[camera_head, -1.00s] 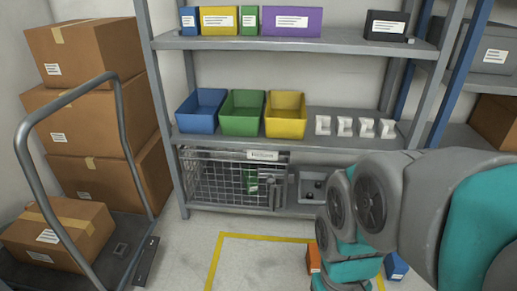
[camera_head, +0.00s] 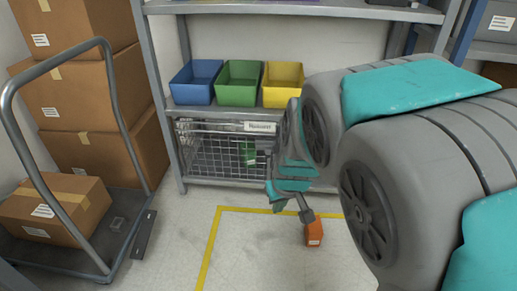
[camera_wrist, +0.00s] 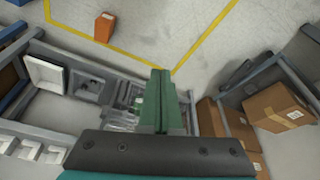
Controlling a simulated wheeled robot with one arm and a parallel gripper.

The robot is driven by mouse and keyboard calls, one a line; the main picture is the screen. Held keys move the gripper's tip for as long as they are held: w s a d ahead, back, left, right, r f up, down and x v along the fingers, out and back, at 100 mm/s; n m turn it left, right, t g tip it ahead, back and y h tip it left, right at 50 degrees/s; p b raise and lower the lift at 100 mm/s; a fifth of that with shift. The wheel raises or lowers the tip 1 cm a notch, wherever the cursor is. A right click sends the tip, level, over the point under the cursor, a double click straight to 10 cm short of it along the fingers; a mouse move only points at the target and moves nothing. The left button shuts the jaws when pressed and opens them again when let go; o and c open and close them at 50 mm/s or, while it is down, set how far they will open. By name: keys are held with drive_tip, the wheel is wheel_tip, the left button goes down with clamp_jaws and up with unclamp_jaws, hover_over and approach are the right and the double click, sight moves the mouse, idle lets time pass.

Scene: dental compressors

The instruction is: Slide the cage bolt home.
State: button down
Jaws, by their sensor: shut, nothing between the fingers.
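The wire cage (camera_head: 215,150) sits on the lowest shelf, its front mesh door closed, with a labelled plate (camera_head: 261,127) at its top right. A green item (camera_head: 249,152) shows behind the mesh. The bolt at the cage's right side is hidden behind my arm in the head view and cannot be made out in the wrist view. My gripper (camera_wrist: 160,100) is shut and empty, its green fingers side by side in the wrist view. It is in front of the right part of the cage; I cannot tell whether it touches anything.
Blue, green and yellow bins (camera_head: 238,84) stand on the shelf above. An orange box (camera_head: 314,232) stands on the floor by the yellow floor line (camera_head: 212,245). Floor before the cage is mostly clear.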

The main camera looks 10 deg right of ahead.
drive_tip(key=w+a+f+n+t+h+b, duration=0.1)
drive_tip(key=w+f+n+t+h+b, duration=0.1)
drive_tip(key=w, duration=0.8)
drive_tip(key=w+a+f+n+t+h+b, duration=0.1)
drive_tip(key=w+f+t+b, duration=0.3)
drive_tip(key=w, duration=0.7)
drive_tip(key=w+a+f+n+t+h+b, duration=0.2)
drive_tip(key=w+f+t, duration=0.4)
drive_tip(key=w, duration=0.5)
drive_tip(key=shift+a+f+n+h+b, duration=0.3)
drive_tip(key=shift+a+f+n+b, duration=0.15)
drive_tip(key=shift+a+f+n, duration=0.45)
drive_tip(key=shift+d, duration=0.15)
drive_tip(key=b, duration=0.1)
approach(264, 146)
drive_tip(key=w+a+r, duration=0.1)
drive_tip(key=w+a, duration=0.1)
drive_tip(key=w, duration=0.2)
drive_tip(key=shift+w+d+f+b, duration=0.1)
drive_tip(key=shift+d+f+b, duration=0.3)
drive_tip(key=shift+d, duration=0.4)
drive_tip(key=shift+w+d+f+b, duration=0.1)
drive_tip(key=shift+d+f+b, duration=0.1)
drive_tip(key=shift+d+f, duration=0.45)
drive_tip(key=shift+d+r, duration=0.15)
drive_tip(key=shift+r, duration=0.05)
